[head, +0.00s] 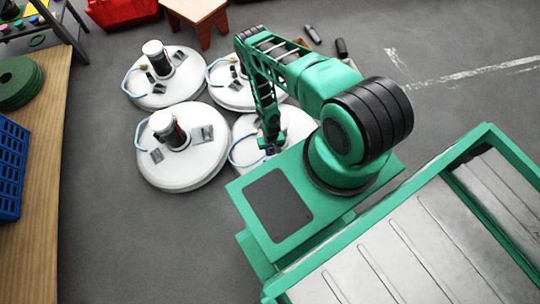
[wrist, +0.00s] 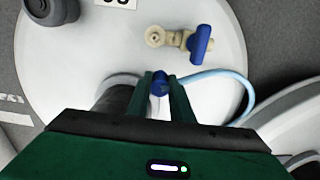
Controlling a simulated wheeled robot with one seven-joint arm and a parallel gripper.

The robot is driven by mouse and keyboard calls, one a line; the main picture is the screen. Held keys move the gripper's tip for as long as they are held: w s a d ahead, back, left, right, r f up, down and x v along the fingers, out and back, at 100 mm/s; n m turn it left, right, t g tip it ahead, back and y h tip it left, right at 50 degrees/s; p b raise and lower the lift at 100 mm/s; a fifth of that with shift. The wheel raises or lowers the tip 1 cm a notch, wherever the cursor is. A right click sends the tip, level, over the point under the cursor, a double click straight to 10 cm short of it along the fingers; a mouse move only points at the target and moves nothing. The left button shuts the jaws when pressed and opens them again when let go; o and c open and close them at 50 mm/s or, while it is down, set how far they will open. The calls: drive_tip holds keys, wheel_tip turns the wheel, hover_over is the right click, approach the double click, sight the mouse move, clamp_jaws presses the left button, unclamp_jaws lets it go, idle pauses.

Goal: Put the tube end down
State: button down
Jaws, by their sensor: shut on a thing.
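My gripper (wrist: 160,88) is shut on the blue tube end (wrist: 159,80), which shows between the fingertips in the wrist view. The light blue tube (wrist: 246,92) runs from there to the right and curves round above the white tank lid (wrist: 80,78). In the head view my gripper (head: 269,147) is low over the front right tank (head: 296,122), and the tube (head: 232,146) loops past its left rim. A pale fitting with a blue valve handle (wrist: 201,43) stands on the lid beyond the fingers. Whether the tube end touches the lid cannot be told.
More white tanks stand close by at front left (head: 190,169), back left (head: 172,91) and back right (head: 232,92). A dark cap (wrist: 50,8) is at the wrist view's upper left. A wooden bench (head: 40,170) runs along the left, and a stool (head: 196,14) stands behind.

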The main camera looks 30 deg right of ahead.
sight(270, 155)
drive_tip(key=shift+f, duration=2.1)
drive_tip(key=c, duration=1.6)
unclamp_jaws()
drive_tip(key=shift+o, duration=0.2)
wheel_tip(270, 155, up, 12)
drive_tip(key=shift+r, duration=0.1)
